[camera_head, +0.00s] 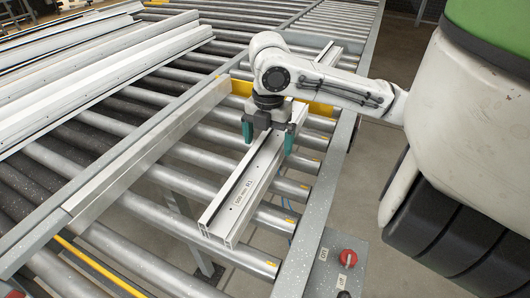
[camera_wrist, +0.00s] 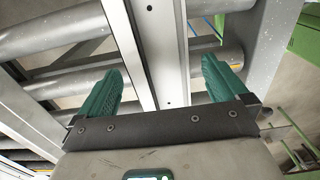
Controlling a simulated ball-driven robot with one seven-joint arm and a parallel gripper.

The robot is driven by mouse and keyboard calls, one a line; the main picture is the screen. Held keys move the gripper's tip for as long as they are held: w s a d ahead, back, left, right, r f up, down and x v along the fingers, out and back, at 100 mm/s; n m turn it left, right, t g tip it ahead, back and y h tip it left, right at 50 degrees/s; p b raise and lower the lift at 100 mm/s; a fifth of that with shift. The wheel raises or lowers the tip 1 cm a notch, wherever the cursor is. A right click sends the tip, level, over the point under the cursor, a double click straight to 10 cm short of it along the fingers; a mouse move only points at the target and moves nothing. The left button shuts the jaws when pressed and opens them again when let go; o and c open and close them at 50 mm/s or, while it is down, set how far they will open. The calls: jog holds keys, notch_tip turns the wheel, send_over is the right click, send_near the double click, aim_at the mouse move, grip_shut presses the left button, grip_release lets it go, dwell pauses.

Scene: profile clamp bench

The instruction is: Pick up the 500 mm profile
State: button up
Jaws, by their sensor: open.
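The 500 mm profile (camera_head: 235,200) is a long pale aluminium bar with slots and a printed length label near its front end. It lies along the roller conveyor, across the rollers. My gripper (camera_head: 268,140) is over the bar behind the label, with one teal finger on each side of it. In the wrist view the profile (camera_wrist: 156,48) runs between the two teal fingers of my gripper (camera_wrist: 160,70), with a gap on both sides. The jaws are open and hold nothing. My wrist hides part of the bar's middle in the head view.
A raised metal guide rail (camera_head: 150,150) runs left of the profile. Several longer profiles (camera_head: 95,65) lie on the rollers further left. A yellow plate (camera_head: 322,108) stands behind my gripper. A control box with a red knob (camera_head: 347,257) is at the front right.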

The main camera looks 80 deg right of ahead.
aim_at(268, 150)
jog(key=shift+a+f, duration=0.1)
jog(key=shift+f, duration=1.9)
jog(key=shift+c, duration=0.3)
jog(key=shift+r, duration=0.1)
jog(key=c, duration=1.4)
